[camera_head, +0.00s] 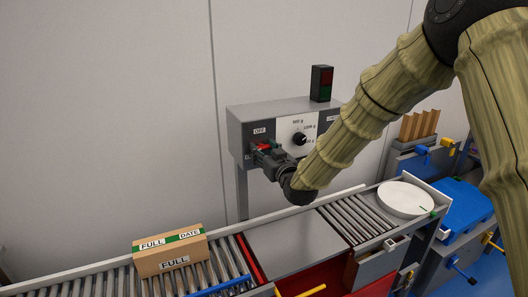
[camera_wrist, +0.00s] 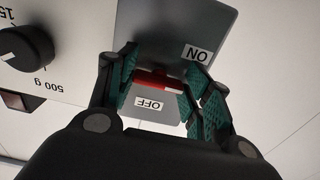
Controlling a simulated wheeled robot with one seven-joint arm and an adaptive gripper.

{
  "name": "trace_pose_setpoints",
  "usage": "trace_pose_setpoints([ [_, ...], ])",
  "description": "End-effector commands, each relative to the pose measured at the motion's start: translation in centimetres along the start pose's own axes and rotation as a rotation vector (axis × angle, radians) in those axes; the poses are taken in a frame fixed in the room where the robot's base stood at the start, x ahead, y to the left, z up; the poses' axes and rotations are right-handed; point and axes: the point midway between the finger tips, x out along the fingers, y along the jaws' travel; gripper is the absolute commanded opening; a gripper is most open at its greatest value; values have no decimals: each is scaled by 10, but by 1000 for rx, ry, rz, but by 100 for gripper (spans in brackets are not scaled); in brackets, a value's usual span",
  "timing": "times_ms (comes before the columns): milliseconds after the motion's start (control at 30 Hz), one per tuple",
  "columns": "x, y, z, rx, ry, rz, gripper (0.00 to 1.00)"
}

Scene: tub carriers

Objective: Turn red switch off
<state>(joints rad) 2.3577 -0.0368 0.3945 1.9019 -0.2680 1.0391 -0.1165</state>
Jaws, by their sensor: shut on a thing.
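The red switch (camera_wrist: 152,78) is a short red bar on a grey panel in the wrist view, between an ON label (camera_wrist: 197,54) and an OFF label (camera_wrist: 149,103), both upside down there. My gripper (camera_wrist: 160,82) has its green-padded fingers on either side of the switch and is shut on it. In the head view the red switch (camera_head: 263,146) shows just below the OFF label (camera_head: 260,131) on the grey control box (camera_head: 240,135). My gripper (camera_head: 259,152) reaches it from the lower right and hides part of the switch and the ON label.
A black knob (camera_head: 299,138) with gram marks sits right of the switch. A red-green signal lamp (camera_head: 321,83) stands on the box. Below runs a roller conveyor (camera_head: 115,283) with a FULL carton (camera_head: 170,250). A round white plate (camera_head: 405,199) lies at right.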

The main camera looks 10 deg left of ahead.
Motion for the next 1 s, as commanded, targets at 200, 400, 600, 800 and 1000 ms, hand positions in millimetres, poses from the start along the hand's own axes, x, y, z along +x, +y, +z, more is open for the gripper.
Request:
trace_pose_setpoints([
  [200, 0, 0, 2, 45, 1, 0, 26],
  [400, 0, 0, 4, 161, 2, 1, 26],
  [600, 0, 0, 4, 337, 3, 1, 26],
  [800, 0, -1, 4, 529, 2, 2, 26],
  [1000, 0, -2, 4, 719, 3, 1, 26],
])
